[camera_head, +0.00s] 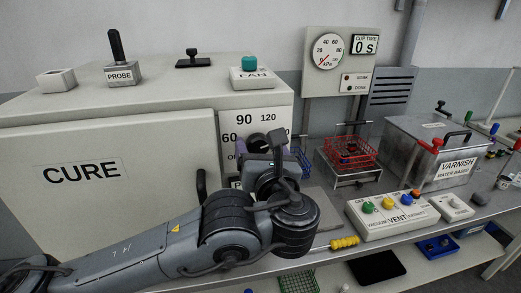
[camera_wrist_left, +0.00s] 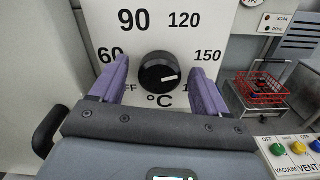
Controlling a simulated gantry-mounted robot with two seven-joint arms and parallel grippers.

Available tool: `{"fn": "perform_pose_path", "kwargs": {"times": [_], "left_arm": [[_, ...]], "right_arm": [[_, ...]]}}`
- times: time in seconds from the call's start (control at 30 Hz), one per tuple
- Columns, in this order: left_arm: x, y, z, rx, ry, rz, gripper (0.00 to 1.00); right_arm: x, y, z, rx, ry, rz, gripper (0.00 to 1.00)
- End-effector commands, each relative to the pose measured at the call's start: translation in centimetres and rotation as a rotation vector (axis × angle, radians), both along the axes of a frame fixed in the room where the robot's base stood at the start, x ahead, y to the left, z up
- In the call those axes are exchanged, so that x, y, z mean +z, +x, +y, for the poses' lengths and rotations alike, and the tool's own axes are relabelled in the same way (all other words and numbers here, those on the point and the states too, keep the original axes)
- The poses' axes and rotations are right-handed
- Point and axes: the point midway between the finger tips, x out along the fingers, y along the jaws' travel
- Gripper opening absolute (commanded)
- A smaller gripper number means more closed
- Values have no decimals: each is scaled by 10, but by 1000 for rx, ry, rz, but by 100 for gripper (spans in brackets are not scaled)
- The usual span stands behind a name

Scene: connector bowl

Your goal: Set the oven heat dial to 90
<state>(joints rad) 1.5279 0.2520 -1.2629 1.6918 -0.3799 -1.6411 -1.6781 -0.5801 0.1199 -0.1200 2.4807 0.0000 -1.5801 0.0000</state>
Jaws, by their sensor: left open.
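The oven is the large pale cabinet marked CURE (camera_head: 110,190). Its heat dial (camera_wrist_left: 158,72) is a round black knob on a white panel, ringed by OFF, 60, 90, 120 and 150. In the left wrist view the knob's white mark points right, roughly toward the 150 side and away from 90. My left gripper (camera_wrist_left: 160,68) is open, with its purple fingers on either side of the dial and visible gaps between. In the head view the dial (camera_head: 258,142) shows above my wrist, which hides its lower part. My right gripper is not in view.
The oven door handle (camera_head: 201,187) stands out left of my wrist. A FAN box (camera_head: 252,77) sits on the oven top. To the right are a red wire basket (camera_head: 350,152), the VENT button box (camera_head: 395,215) and the VARNISH tank (camera_head: 425,150). A yellow-handled tool (camera_head: 344,243) lies near the bench edge.

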Motion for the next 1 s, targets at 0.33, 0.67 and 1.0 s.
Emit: {"fn": "perform_pose_path", "kwargs": {"times": [0.33,0.67,1.0], "left_arm": [[0,0,0,0,0,0,62],[0,0,0,0,0,0,19],[-2,0,0,0,-71,-15,19]], "right_arm": [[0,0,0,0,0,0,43],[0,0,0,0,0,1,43],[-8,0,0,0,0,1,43]]}}
